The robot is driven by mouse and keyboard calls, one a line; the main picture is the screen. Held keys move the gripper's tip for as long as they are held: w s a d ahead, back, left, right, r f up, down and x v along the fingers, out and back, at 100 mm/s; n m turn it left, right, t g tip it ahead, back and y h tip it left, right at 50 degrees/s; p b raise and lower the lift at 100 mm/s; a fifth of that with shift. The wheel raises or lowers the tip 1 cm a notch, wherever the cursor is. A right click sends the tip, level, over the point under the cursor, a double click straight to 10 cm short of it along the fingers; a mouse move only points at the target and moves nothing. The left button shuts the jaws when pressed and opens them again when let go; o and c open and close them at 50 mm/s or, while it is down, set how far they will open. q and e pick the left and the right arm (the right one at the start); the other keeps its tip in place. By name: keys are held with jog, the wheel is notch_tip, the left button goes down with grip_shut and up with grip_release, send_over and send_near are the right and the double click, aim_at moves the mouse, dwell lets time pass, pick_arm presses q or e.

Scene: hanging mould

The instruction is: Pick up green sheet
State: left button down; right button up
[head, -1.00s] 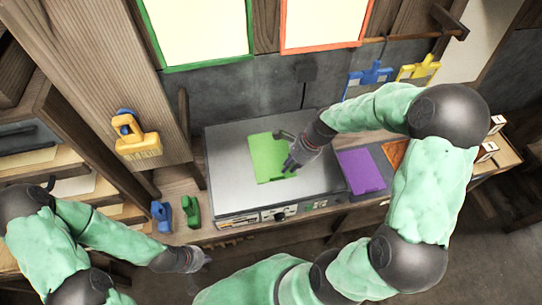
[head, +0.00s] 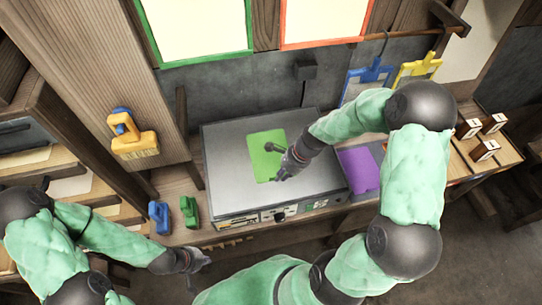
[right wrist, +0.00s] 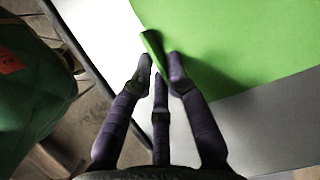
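The green sheet (head: 262,146) lies on the grey top of a box-shaped machine (head: 225,190) in the head view. My right gripper (head: 280,177) is low over the sheet's front right part. In the right wrist view the sheet (right wrist: 230,35) fills the upper right, and a narrow raised green piece (right wrist: 152,45) stands between or just beyond the right fingertips (right wrist: 160,68). The fingers are drawn fairly close, but whether they grip this piece is unclear. My left gripper (head: 198,263) is empty, with its fingers apart, in front of the bench, away from the sheet.
A purple sheet (head: 360,170) lies right of the machine. Blue (head: 160,215) and green (head: 189,210) clips stand to its left. Small wooden blocks (head: 486,150) sit at the right.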

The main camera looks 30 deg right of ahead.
jog(key=shift+r, duration=0.15)
grip_shut()
jog(key=shift+r, duration=0.6)
jog(key=s+a+r+p, duration=0.3)
jog(key=s+a+r, duration=0.2)
jog(key=s+r, duration=0.6)
jog(key=shift+s+a+r+p, duration=0.15)
jog(key=shift+s+r+p, duration=0.2)
jog(key=shift+s, duration=0.65)
jog(key=shift+f, duration=0.1)
